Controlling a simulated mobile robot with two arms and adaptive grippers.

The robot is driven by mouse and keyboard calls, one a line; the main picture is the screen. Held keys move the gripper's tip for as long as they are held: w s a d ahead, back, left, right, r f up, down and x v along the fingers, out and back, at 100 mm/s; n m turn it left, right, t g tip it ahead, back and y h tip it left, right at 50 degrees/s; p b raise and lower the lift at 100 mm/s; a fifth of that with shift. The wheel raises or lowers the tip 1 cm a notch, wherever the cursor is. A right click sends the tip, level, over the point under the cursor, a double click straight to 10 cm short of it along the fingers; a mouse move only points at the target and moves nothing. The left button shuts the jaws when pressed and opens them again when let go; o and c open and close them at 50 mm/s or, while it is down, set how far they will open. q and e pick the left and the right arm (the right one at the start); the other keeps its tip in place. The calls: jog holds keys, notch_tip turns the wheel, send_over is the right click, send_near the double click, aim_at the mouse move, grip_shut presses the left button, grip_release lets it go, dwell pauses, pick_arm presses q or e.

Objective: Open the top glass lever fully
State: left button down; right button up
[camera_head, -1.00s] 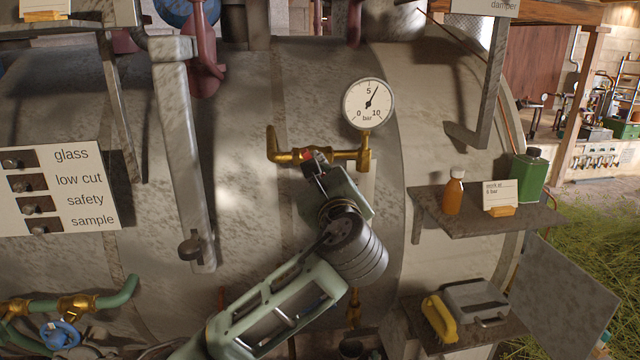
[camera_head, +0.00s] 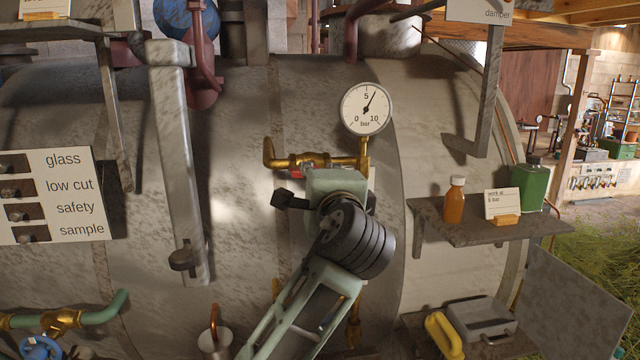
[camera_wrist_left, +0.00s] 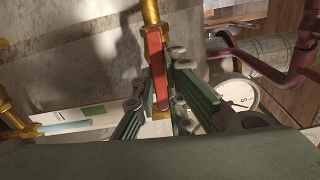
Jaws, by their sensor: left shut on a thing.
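The top glass lever is a red handle on a brass fitting (camera_head: 312,160), below the pressure gauge (camera_head: 366,108) on the boiler front. In the left wrist view the red lever (camera_wrist_left: 155,62) stands between the green fingers of my left gripper (camera_wrist_left: 166,92), which is shut on it. In the head view my left gripper (camera_head: 325,190) lies in front of the fitting; its body hides its fingertips and most of the lever. My right gripper is not in view.
A shelf (camera_head: 455,226) at right bears an orange bottle (camera_head: 455,203), a card and a green can (camera_head: 529,187). A long grey bar (camera_head: 178,160) hangs at left near the label board (camera_head: 75,195). A yellow-handled object (camera_head: 443,335) sits lower right.

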pick_arm(q)
jog(key=shift+f+n, duration=0.1)
jog(key=shift+n, duration=0.5)
jog(key=c, duration=1.8)
grip_release()
jog(key=s, duration=0.5)
jog(key=s+d, duration=0.1)
jog(key=s, duration=0.1)
jog(key=shift+s, duration=0.25)
